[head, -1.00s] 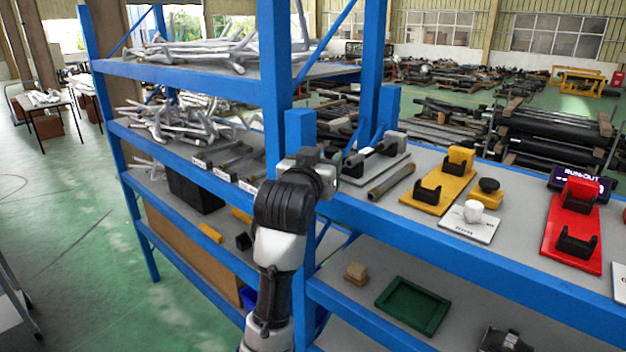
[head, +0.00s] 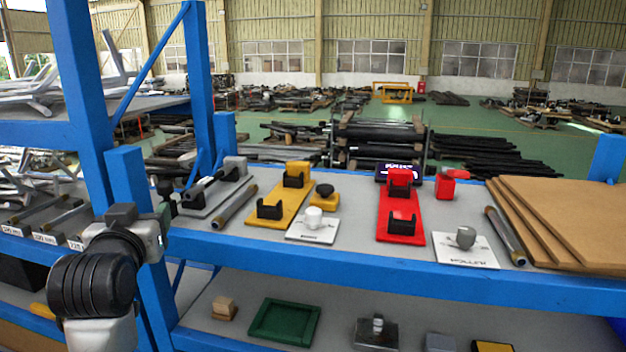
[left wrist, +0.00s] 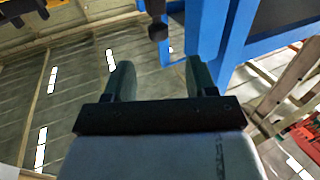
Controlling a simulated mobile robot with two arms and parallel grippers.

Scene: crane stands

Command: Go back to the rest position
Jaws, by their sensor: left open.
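My left gripper (head: 166,206) is at the left of the head view, in front of the blue shelf post, with my arm coming up from below. In the left wrist view its two fingers (left wrist: 160,80) stand apart with nothing between them. The wrist view looks toward the hall's roof and a blue frame. My right gripper is in neither view.
The blue shelf (head: 400,276) spans the front. On it are a yellow stand (head: 278,208), a red stand (head: 400,212), metal rods and brown boards (head: 570,215). A green tray (head: 285,321) and a wooden block (head: 225,308) are on the lower shelf. A blue post (head: 82,90) rises beside my arm.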

